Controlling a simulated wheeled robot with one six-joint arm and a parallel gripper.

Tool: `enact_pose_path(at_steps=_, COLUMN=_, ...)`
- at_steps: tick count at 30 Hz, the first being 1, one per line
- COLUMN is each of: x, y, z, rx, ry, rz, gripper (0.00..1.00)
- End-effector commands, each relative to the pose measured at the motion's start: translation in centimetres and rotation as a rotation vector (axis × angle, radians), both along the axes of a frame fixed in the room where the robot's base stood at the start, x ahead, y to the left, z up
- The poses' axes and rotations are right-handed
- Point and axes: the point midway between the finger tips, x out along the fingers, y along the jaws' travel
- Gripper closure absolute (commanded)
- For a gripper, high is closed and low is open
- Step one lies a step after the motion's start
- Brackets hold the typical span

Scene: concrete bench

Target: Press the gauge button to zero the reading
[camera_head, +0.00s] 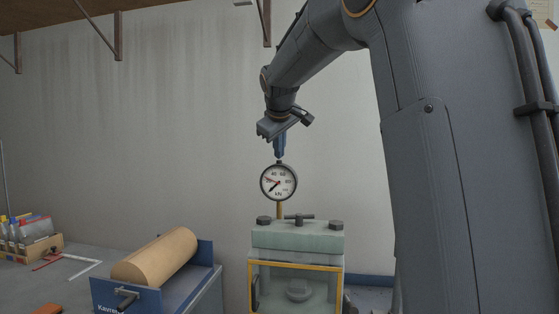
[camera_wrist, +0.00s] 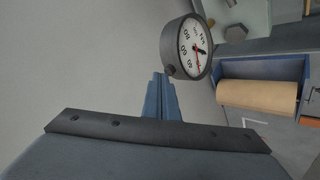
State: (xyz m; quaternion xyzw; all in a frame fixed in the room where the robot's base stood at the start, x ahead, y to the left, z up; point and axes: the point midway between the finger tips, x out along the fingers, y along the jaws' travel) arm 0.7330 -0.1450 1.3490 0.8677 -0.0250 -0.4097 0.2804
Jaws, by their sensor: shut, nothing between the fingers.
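The round gauge (camera_head: 278,182) has a black rim and a white dial marked kN, with a black needle and a red needle. It stands upright on a brass stem above the press. In the wrist view the gauge (camera_wrist: 187,46) appears turned on its side. A small dark button (camera_wrist: 170,70) sticks out of its rim, at the top of the gauge in the head view. My gripper (camera_head: 280,157) points down just above the gauge, its blue fingers shut and empty. In the wrist view the fingertips (camera_wrist: 161,75) are close beside the button; I cannot tell whether they touch it.
The pale green press (camera_head: 298,236) with a yellow-edged front stands below the gauge. To its left, a tan cylinder (camera_head: 156,257) lies in a blue holder (camera_head: 130,296). A box of bottles (camera_head: 30,240) stands at the far left. Wall brackets hang above.

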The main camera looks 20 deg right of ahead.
Motion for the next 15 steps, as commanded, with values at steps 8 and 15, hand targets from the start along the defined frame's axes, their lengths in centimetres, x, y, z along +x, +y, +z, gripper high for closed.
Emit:
enact_pose_path(at_steps=8, x=0.0, y=0.0, z=1.5, rx=0.0, ry=0.0, rz=0.0, gripper=1.0)
enact_pose_path(at_steps=15, x=0.0, y=0.0, z=1.4, rx=0.0, ry=0.0, rz=0.0, gripper=1.0)
